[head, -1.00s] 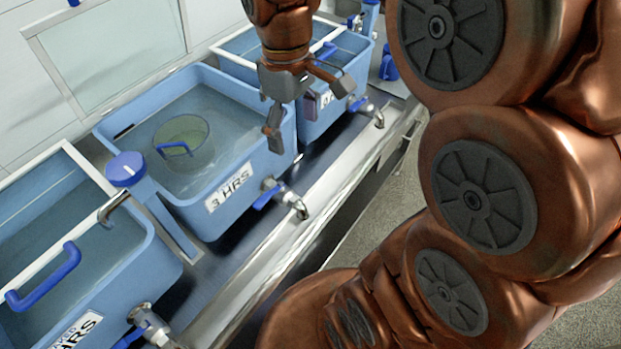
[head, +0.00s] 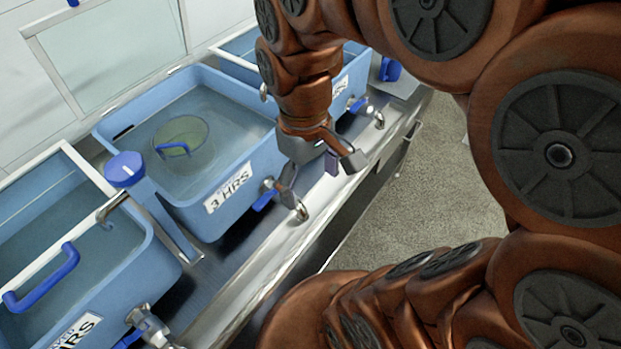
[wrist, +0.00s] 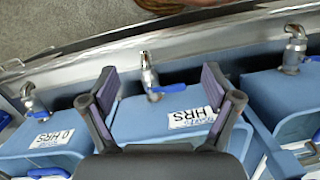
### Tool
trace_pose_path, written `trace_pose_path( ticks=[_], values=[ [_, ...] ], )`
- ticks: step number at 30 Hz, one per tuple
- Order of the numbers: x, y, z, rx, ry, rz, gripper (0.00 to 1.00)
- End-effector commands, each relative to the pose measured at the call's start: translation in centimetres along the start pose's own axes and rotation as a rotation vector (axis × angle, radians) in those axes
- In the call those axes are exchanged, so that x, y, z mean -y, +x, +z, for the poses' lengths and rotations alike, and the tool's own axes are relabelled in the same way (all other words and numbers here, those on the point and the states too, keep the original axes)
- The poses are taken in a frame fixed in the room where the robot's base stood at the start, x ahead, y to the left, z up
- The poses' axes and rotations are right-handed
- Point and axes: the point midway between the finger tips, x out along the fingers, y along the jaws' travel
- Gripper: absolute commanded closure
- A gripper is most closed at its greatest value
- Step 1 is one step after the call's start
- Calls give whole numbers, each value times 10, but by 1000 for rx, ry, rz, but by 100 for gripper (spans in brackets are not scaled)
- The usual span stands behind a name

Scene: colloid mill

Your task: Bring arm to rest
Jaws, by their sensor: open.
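My gripper (head: 318,170) is in front of the right part of the middle blue tank in the head view, over the front edge of the steel counter. Its fingers are spread apart and nothing is between them. The wrist view also shows my gripper (wrist: 167,90) open, with the front of the tank labelled 3 HRS (wrist: 145,122) and its tap (wrist: 150,75) below and beyond the fingers. My copper arm (head: 310,95) is bent and fills the right of the head view.
The middle tank (head: 215,195) holds liquid and a round basket (head: 181,140) with a blue handle. A left tank (head: 120,285) and a right tank (head: 240,45) flank it. Metal taps (head: 300,208) stick out over the steel counter (head: 255,260). The floor (head: 440,180) at right is clear.

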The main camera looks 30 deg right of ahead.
Motion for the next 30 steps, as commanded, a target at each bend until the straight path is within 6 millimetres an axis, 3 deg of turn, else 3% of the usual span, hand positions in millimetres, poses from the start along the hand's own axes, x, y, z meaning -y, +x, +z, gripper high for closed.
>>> trace_pose_path(
  ticks=[5, 18, 30],
  values=[
    [1, 2, 2, 1, 5, 0, 11],
    [20, 54, 60, 28, 199, 1, 11],
    [21, 56, 62, 28, 211, 1, 11]
  ],
)
